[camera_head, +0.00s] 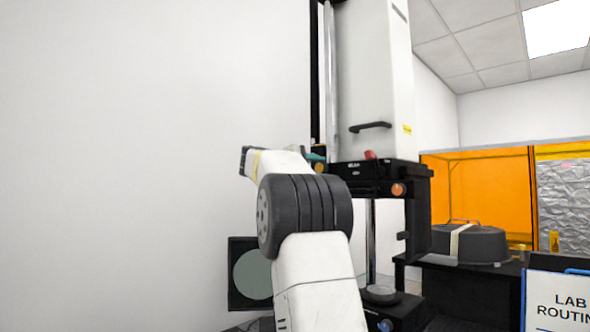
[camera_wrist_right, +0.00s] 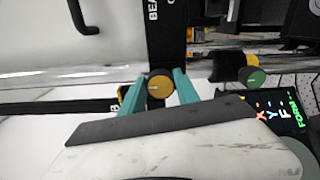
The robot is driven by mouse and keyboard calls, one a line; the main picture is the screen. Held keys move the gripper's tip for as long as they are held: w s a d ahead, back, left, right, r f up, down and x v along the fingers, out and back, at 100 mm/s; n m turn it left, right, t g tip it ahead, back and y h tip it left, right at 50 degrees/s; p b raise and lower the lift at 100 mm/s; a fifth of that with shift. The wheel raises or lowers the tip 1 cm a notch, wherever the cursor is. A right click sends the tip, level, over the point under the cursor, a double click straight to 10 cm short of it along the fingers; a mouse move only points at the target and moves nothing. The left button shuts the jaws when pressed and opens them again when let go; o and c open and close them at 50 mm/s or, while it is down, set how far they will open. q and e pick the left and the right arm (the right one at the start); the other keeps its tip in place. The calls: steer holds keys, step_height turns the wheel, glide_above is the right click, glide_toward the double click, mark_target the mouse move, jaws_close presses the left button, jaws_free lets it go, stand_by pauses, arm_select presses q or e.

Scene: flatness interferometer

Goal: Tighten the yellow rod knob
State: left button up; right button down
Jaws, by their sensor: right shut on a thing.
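The yellow rod knob (camera_wrist_right: 160,84) shows in the right wrist view with a dark yellow face and a black body, beside the instrument's black bracket. The teal fingers of my right gripper (camera_wrist_right: 158,90) stand on either side of it, shut on it. In the head view the right arm rises from the bottom centre, and its gripper (camera_head: 317,158) is at the left end of the instrument's black bracket. There the wrist mostly hides the knob. My left gripper is not in view.
The tall white instrument (camera_head: 372,80) has a handle, a red knob (camera_head: 370,155) and an orange knob (camera_head: 398,189). A green-faced knob (camera_wrist_right: 256,79) is right of the gripper in the wrist view, near a lit display (camera_wrist_right: 280,115). A monitor (camera_head: 240,300) stands lower left. The left wall is bare.

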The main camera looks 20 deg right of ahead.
steer(key=c, duration=0.9)
jaws_free()
steer(key=v, duration=0.7)
steer(key=shift+a, duration=0.4)
steer(key=shift+s+f, duration=0.1)
steer(key=shift+s, duration=0.05)
